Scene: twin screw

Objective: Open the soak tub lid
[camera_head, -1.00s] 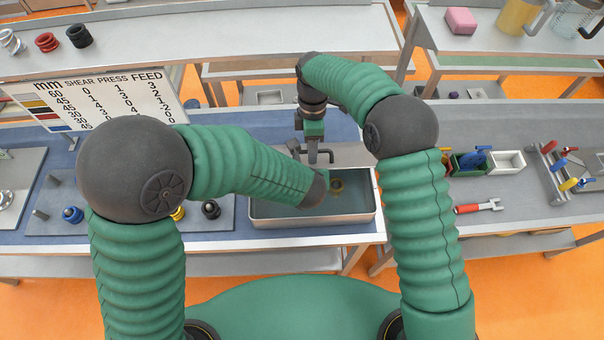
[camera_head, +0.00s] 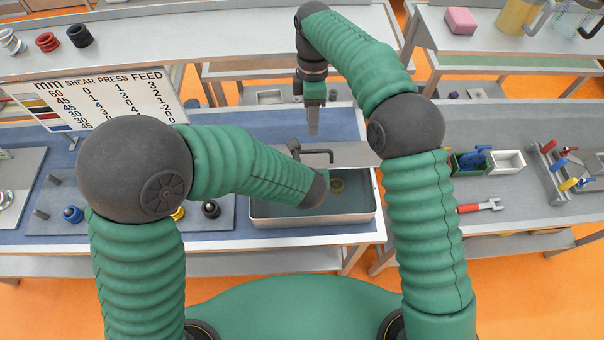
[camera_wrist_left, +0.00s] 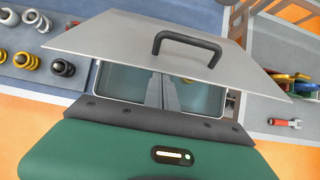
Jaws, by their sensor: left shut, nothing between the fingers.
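The soak tub (camera_head: 312,224) is a pale metal basin on the blue bench top, open at its near side with bluish liquid showing. Its grey lid (camera_head: 350,154) is a flat plate over the far part, with a dark bar handle (camera_head: 320,153). In the left wrist view the lid (camera_wrist_left: 120,40) looks raised above the tub rim, its near edge crossing over the basin. My left gripper (camera_wrist_left: 165,92) is shut and empty, its fingers reaching to that edge. In the head view my left arm hides it. My right gripper (camera_head: 313,128) points down above the handle, apart from it; its jaw opening is unclear.
A yellow ring (camera_head: 337,185) lies in the tub. A sign board (camera_head: 95,98) stands at the back left. Dark and blue fittings (camera_head: 73,214) stand on a plate at left. At right are small bins (camera_head: 507,161) and a red-handled tool (camera_head: 480,207).

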